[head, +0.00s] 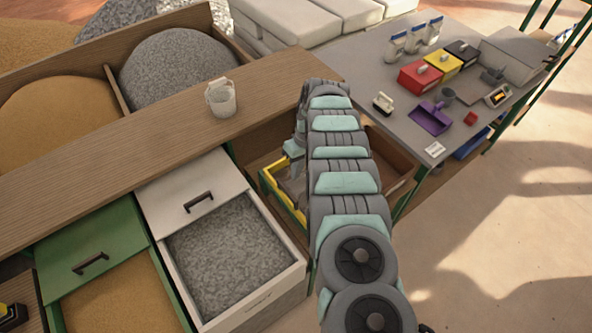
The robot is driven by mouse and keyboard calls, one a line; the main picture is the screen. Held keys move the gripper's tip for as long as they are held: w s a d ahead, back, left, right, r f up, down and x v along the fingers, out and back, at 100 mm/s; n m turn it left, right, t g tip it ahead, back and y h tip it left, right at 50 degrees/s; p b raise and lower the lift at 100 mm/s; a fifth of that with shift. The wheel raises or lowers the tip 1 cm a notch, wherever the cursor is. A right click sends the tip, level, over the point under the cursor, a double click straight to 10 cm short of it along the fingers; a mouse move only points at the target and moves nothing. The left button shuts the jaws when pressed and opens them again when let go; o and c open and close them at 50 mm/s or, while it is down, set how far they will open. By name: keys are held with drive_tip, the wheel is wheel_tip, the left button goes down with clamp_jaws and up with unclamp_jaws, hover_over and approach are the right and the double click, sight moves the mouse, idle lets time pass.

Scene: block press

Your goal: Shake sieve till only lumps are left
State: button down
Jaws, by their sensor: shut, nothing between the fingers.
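A yellow-framed sieve (271,187) sits in the bay below the wooden ledge, mostly hidden behind my arm. Its left side and front corner show, with some grey inside; I cannot tell lumps from fine material there. My arm reaches over from the lower right and bends down on its far side. My gripper (295,167) is small and partly hidden at the end of the arm, over the sieve's yellow frame. It is shut and empty. I cannot tell whether it touches the frame.
A white bucket (221,98) stands on the wooden ledge (110,155). An open white drawer of grey gravel (228,255) and a green-fronted sand drawer (115,295) lie at lower left. A grey table (385,65) at upper right holds coloured boxes and a purple dustpan (430,118). The floor at right is clear.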

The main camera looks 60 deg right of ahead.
idle(0.6)
drive_tip(key=c, duration=1.4)
unclamp_jaws()
drive_tip(key=b+v, duration=0.1)
drive_tip(key=v, duration=0.9)
drive_tip(key=shift+r+b, duration=0.3)
drive_tip(key=shift+r, duration=0.1)
drive_tip(key=shift+d, duration=0.1)
drive_tip(key=shift+c, duration=0.3)
